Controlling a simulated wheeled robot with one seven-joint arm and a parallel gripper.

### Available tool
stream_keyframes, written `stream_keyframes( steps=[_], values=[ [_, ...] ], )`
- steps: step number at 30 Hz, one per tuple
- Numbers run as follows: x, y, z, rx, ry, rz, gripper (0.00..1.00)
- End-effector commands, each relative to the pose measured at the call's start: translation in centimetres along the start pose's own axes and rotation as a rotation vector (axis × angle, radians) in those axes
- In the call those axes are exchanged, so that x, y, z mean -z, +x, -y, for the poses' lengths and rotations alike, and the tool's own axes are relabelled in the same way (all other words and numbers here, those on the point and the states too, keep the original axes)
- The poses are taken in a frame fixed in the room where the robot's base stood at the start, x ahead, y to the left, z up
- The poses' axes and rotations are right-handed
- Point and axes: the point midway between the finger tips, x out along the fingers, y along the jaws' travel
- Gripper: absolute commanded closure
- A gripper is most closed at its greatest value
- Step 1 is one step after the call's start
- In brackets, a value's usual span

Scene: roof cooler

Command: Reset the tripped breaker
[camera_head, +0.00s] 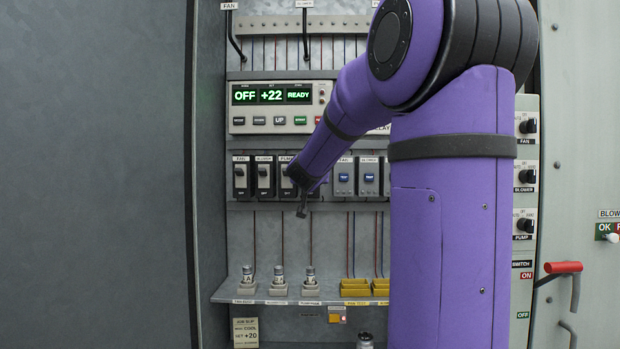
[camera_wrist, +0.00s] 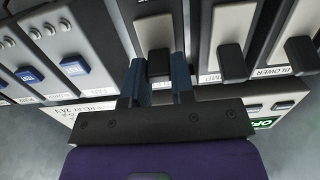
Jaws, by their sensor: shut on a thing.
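In the wrist view my gripper (camera_wrist: 158,70) has its two blue fingers on either side of a dark breaker lever (camera_wrist: 158,62) and is shut on it. This lever stands on a pale breaker (camera_wrist: 154,30) beside the PUMP breaker (camera_wrist: 228,22). The FAN breaker (camera_head: 240,170) and BLOWER breaker (camera_head: 264,170) show to the left of my arm's end. I cannot tell from these views which way the held lever is set.
A control unit (camera_head: 318,118) above reads OFF, +22, READY. Blue-button relays (camera_head: 344,177) stand to the right. Below, a shelf (camera_head: 260,300) bears several small fuses (camera_head: 278,278) and yellow holders (camera_head: 355,288). A red-handled lever (camera_head: 563,267) juts out at right.

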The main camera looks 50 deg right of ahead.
Motion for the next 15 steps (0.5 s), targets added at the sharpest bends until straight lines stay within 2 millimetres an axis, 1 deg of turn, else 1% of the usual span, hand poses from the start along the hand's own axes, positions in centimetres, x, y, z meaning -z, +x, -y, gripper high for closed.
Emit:
stream_keyframes(
  steps=[14, 15],
  values=[
    [0.25, 0.0, -0.01, 0.004, 0.001, 0.023, 1.0],
    [0.25, 0.0, -0.01, 0.004, 0.001, 0.023, 0.7]
  ],
)
